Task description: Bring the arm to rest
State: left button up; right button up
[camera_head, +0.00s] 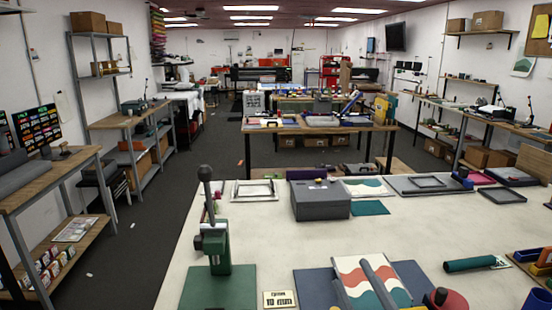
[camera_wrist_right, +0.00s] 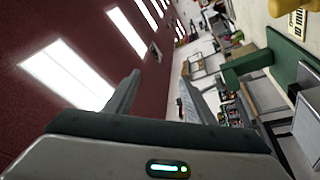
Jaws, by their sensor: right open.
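My right gripper (camera_head: 376,282) shows at the bottom of the head view as grey fingers pointing forward, in front of a white sheet with red and teal waves (camera_head: 350,274). Whether it touches the sheet cannot be told. In the right wrist view my right gripper (camera_wrist_right: 160,86) has its two fingers well apart with nothing between them. Beyond them are the dark red ceiling and bright lights. My left gripper is not in view.
A green hand press (camera_head: 216,255) stands left on the pale table, beside a small lettered card (camera_head: 279,299). A dark grey box (camera_head: 321,201) is further back. A red and dark object (camera_head: 443,300) sits near the front. Bare tabletop shows at the left and centre right.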

jog(key=s+d+f+m+g+h, duration=0.2)
jog(key=s+f+m+g, duration=0.15)
jog(key=f, duration=0.45)
jog(key=s+d+f+m+g+h, duration=0.2)
jog(key=s+d+f+g, duration=0.15)
jog(key=f, duration=0.45)
jog(key=s+d+f+m+g+h, duration=0.1)
jog(key=s+f+m+g+h, duration=0.2)
jog(key=f, duration=0.5)
jog(key=s+f+m+g+y, duration=0.1)
jog(key=s+f+g, duration=0.4)
jog(key=s, duration=0.5)
jog(key=s+f+m+g+y, duration=0.1)
jog(key=s+f+m+g, duration=0.1)
jog(key=s+f, duration=0.6)
jog(key=s+f+g+b, duration=0.1)
jog(key=s+f, duration=0.1)
jog(key=f, duration=1.2)
jog(key=s+f, duration=0.2)
jog(key=f, duration=1.2)
jog(key=s+d+f+g+b, duration=0.1)
jog(key=s+d+f, duration=0.2)
jog(key=s+f, duration=1.4)
jog(key=shift+s+d+f, duration=0.15)
jog(key=shift+s+f, duration=0.05)
jog(key=shift+f, duration=0.2)
jog(key=shift+n, duration=0.25)
